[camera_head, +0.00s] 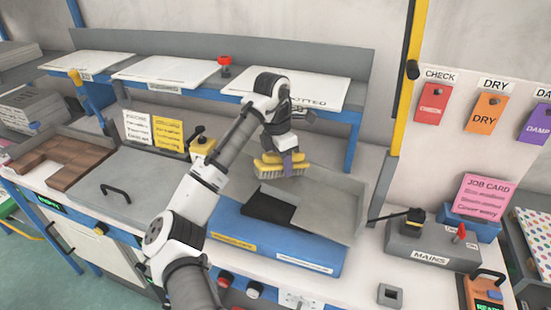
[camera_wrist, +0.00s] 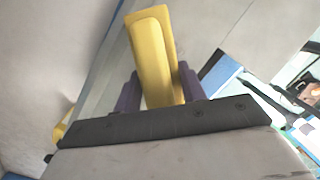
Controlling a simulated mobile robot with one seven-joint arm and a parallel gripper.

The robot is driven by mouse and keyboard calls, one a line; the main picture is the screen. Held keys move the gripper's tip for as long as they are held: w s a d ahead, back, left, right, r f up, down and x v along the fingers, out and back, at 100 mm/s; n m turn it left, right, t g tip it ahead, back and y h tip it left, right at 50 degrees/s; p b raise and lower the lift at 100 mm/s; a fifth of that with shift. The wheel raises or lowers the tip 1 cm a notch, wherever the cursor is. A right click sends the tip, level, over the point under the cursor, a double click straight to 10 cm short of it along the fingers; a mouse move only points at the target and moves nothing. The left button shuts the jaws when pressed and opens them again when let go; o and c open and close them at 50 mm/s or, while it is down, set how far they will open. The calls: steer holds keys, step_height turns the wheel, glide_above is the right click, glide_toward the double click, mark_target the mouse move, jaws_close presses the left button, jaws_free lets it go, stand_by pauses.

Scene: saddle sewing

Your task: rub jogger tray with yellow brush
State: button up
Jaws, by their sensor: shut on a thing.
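The yellow brush (camera_head: 268,161) has pale bristles pointing down. My gripper (camera_head: 286,158) is shut on its yellow handle, which shows between the purple fingers in the wrist view (camera_wrist: 152,60). The jogger tray (camera_head: 328,212) is a grey, open tray on a blue base (camera_head: 270,252), with a dark patch at its left front. The brush is over the tray's back left part. I cannot tell whether the bristles touch the tray. My arm hides part of the tray's left side.
A shelf with white sheets (camera_head: 165,70) runs behind. A yellow-topped block (camera_head: 203,147) stands left of the brush. The grey MAINS box (camera_head: 432,246) is at the right, beside a pink job card (camera_head: 485,195). Brown blocks (camera_head: 62,160) lie in a tray at far left.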

steer(key=shift+s+d+f, duration=0.25)
steer(key=shift+s+d, duration=0.3)
steer(key=shift+d, duration=0.6)
steer(key=shift+s+d+f, duration=0.3)
steer(key=shift+s+d, duration=0.25)
steer(key=shift+d, duration=0.65)
steer(key=shift+s+d+f, duration=0.25)
steer(key=shift+s+d, duration=0.3)
steer(key=shift+d, duration=0.6)
steer(key=shift+w+a+r, duration=0.35)
steer(key=shift+w+a, duration=0.6)
steer(key=shift+a, duration=1.15)
steer(key=shift+w+a+r, duration=0.3)
steer(key=shift+w+a, duration=0.6)
steer(key=shift+a, duration=1.15)
steer(key=shift+w+a+r, duration=0.35)
steer(key=shift+w+a, duration=0.6)
steer(key=shift+a, duration=1.15)
steer(key=shift+r, duration=0.1)
steer(key=shift+w+d+r, duration=0.15)
steer(key=shift+d+r, duration=0.1)
steer(key=shift+r, duration=0.7)
steer(key=shift+w+d+r, duration=0.15)
steer(key=shift+d+r, duration=0.15)
steer(key=shift+r, duration=0.65)
steer(key=shift+w+d+r, duration=0.15)
steer(key=shift+d+r, duration=0.1)
steer(key=shift+r, duration=0.7)
